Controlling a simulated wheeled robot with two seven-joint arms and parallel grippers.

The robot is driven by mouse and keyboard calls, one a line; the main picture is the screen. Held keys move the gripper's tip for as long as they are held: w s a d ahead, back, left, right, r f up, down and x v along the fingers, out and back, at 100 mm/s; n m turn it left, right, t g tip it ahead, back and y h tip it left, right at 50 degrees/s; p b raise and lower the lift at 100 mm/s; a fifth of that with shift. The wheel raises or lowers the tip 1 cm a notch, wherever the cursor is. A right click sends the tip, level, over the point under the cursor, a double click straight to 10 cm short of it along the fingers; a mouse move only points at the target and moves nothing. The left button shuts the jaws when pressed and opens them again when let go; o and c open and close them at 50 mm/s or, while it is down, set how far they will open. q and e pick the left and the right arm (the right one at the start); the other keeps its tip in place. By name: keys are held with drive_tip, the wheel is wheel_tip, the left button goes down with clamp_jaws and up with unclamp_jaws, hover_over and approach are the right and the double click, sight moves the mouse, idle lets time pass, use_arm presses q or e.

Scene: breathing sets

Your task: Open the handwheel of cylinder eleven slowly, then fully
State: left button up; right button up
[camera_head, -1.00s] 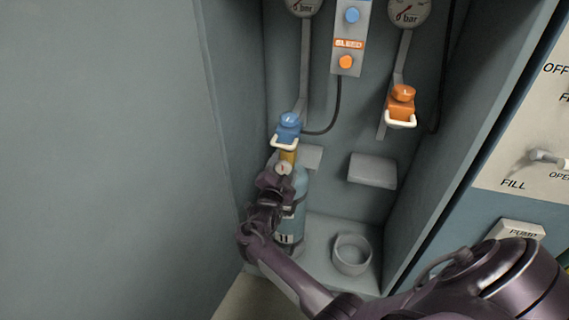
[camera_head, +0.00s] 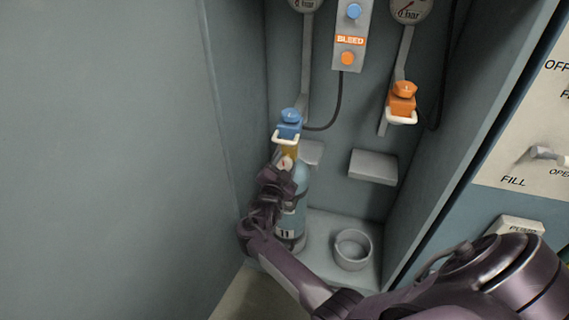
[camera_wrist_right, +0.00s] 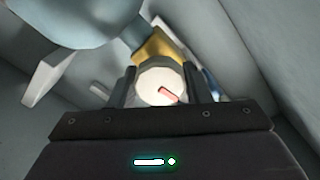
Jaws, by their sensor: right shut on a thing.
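Cylinder eleven (camera_head: 287,222) is light blue with the number 11 low on its side. It stands upright in the left part of the cabinet. Its brass valve (camera_head: 291,152) sits under a blue connector (camera_head: 289,127) with a white bail. My right gripper (camera_head: 283,166) is at the valve, shut on the pale round handwheel (camera_wrist_right: 158,84). In the right wrist view the two fingers of my right gripper (camera_wrist_right: 160,88) flank the handwheel, which carries a red mark. The arm hides part of the cylinder. My left gripper is not in view.
An empty grey ring holder (camera_head: 352,250) stands right of the cylinder. An orange connector (camera_head: 401,103) hangs above a grey wall bracket (camera_head: 373,167). A bleed panel (camera_head: 351,36) and a gauge (camera_head: 410,8) are higher up. Cabinet walls close in on both sides.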

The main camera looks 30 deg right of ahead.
drive_tip(key=shift+r+n, duration=0.1)
drive_tip(key=shift+n, duration=0.7)
drive_tip(key=n+p, duration=0.1)
drive_tip(key=n, duration=0.1)
drive_tip(key=shift+n, duration=0.3)
drive_tip(key=n+p, duration=0.1)
drive_tip(key=n, duration=0.1)
drive_tip(key=shift+n, duration=0.4)
use_arm(q)
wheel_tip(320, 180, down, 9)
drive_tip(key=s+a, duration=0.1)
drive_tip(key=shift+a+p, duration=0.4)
drive_tip(key=shift+p, duration=0.05)
use_arm(e)
drive_tip(key=shift+n, duration=2)
drive_tip(key=o, duration=1)
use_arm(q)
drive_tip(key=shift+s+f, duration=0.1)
